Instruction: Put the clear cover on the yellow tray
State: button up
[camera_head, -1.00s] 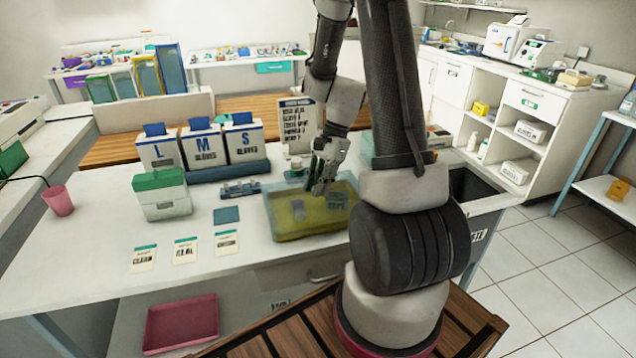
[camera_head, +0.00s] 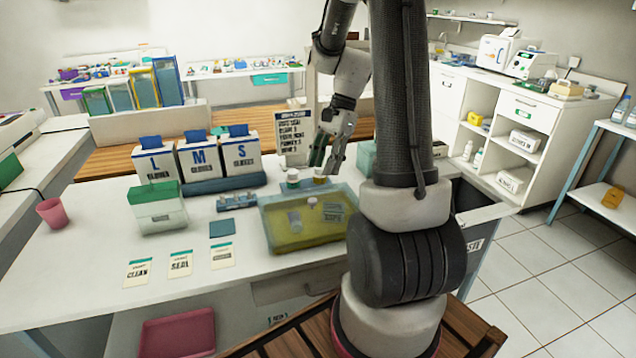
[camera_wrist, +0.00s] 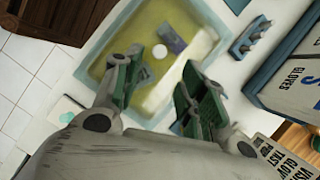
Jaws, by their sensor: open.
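The yellow tray (camera_head: 276,240) sits on the white counter, with small items inside, including a white round cap and a grey labelled packet. It also shows below my gripper in the wrist view (camera_wrist: 125,38). A pale, bluish translucent border runs around the tray. It may be the clear cover, but I cannot clearly tell the cover from the tray or how it sits. My gripper (camera_head: 326,164) is open above the tray's back edge, apart from it.
Small jars (camera_head: 292,179) stand just behind the tray, near a printed sign (camera_head: 294,135). Glove boxes (camera_head: 198,160), a green-lidded box (camera_head: 158,208) and a blue rack (camera_head: 238,202) stand left. Label cards (camera_head: 180,264) lie at front left. A teal container (camera_head: 367,157) is partly hidden by my arm.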

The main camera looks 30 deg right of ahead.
jog(key=s+a+r+n+t+h, duration=0.2)
jog(key=s+a+r+n+h, duration=0.15)
jog(key=s+r+n, duration=0.55)
jog(key=s+a+r+n+t+h, duration=0.1)
jog(key=s+a+r+n+t, duration=0.2)
jog(key=s+r+n, duration=0.2)
jog(key=s+n, duration=0.2)
jog(key=s, duration=0.1)
jog(key=shift+c, duration=0.6)
